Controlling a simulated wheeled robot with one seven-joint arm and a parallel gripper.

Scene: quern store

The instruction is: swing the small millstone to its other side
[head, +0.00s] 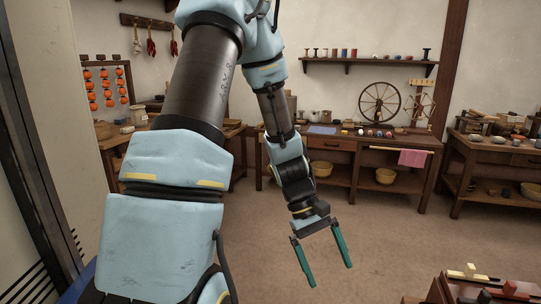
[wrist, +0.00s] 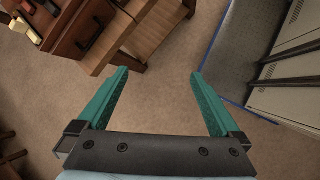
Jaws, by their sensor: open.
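I cannot make out the small millstone in either view. My gripper (head: 330,275) hangs in front of the back workbench in the head view, pointing down over bare floor. Its two teal fingers are wide apart with nothing between them. In the wrist view my gripper (wrist: 160,73) also shows open and empty, with brown floor between and beyond the fingers.
The back workbench (head: 335,144) carries a spinning wheel (head: 379,104) and small items. Another bench (head: 490,146) with dark, stone-like items stands at right. A wooden cabinet (head: 446,289) is at lower right. Open floor (head: 400,235) lies between.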

